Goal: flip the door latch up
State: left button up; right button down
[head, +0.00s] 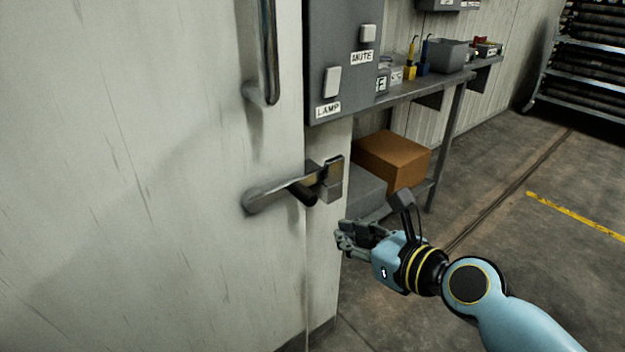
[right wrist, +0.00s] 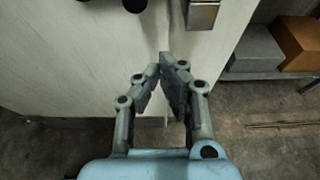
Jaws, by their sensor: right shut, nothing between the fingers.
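The metal door latch (head: 275,189) is a bar on the pale door. Its left end is on the door, and its right end reaches the metal catch (head: 331,182) on the frame post, tilted slightly up to the right. My right gripper (head: 343,238) is below and slightly right of the catch, apart from it, with its fingers shut and empty. In the right wrist view the fingertips (right wrist: 163,66) point at the door seam. The catch (right wrist: 203,13) and dark round latch parts (right wrist: 135,5) are cut by the top edge. My left gripper is not in view.
A vertical door handle (head: 269,55) is above the latch. A grey panel (head: 345,55) with labelled switches is right of it. A shelf (head: 430,85) holds small items, with a brown box (head: 391,158) below. Open floor (head: 500,215) lies to the right.

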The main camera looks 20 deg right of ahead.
aim_at(313, 200)
dwell(0.4)
jog(key=b+x, duration=0.3)
jog(key=x, duration=0.7)
jog(key=shift+w+a+f, duration=0.1)
jog(key=shift+w+f, duration=0.05)
jog(key=shift+w, duration=0.05)
jog(key=shift+s+r+p, duration=0.2)
jog(key=shift+r+p, duration=0.55)
jog(key=shift+r, duration=1.45)
jog(key=shift+r, duration=0.1)
jog(key=shift+r+p, duration=0.25)
jog(key=shift+p, duration=0.4)
